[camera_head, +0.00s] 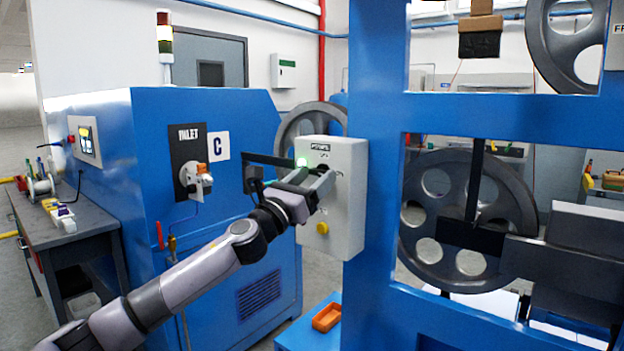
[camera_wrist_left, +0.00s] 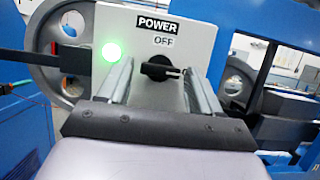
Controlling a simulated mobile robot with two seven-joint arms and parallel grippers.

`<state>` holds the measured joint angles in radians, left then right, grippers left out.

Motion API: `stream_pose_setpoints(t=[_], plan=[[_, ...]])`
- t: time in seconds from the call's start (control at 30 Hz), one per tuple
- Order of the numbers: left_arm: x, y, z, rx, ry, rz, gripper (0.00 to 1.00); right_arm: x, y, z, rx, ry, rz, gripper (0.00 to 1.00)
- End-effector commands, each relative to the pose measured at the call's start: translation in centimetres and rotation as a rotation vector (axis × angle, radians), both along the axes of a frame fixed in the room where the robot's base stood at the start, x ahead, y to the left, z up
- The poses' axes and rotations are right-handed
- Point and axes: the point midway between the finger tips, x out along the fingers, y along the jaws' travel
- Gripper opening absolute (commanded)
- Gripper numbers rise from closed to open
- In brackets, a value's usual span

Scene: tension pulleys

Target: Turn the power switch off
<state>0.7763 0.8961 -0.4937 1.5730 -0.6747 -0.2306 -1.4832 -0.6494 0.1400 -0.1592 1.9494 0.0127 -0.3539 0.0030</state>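The power switch (camera_wrist_left: 158,68) is a black knob on a light grey control box (camera_head: 345,215), below the labels POWER and OFF. Its handle lies roughly sideways in the left wrist view. A round green light (camera_wrist_left: 112,52) glows left of it. My left gripper (camera_head: 316,175) is at the box face, with its fingers apart. In the left wrist view the fingers stand on either side of the knob, the right one very close to it; I cannot tell whether it touches. In the head view the gripper mostly hides the knob. My right gripper is not in view.
A yellow button (camera_head: 322,228) sits lower on the box. A blue frame post (camera_head: 375,150) stands just right of the box, with a large grey pulley (camera_head: 425,185) behind the frame. A blue machine cabinet (camera_head: 115,140) stands left. An orange bin (camera_head: 327,317) is below.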

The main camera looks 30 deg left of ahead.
Motion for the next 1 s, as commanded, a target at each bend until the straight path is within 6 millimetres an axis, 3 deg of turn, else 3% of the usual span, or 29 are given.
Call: stream_pose_setpoints(t=[0.03, 0.13, 0.57, 1.0], plan=[[0.0, 0.0, 0.0, 0.000, 0.000, 0.000, 0.46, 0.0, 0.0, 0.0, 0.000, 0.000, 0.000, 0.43], [0.0, 0.0, 0.0, 0.000, 0.000, 0.000, 0.16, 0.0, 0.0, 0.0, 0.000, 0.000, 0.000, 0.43], [0.0, -0.1, 0.2, -0.074, 0.006, 0.001, 0.16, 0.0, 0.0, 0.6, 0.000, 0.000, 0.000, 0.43], [0.0, -0.5, 0.2, -0.435, 0.033, -0.001, 0.16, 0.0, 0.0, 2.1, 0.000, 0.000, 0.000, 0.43]])
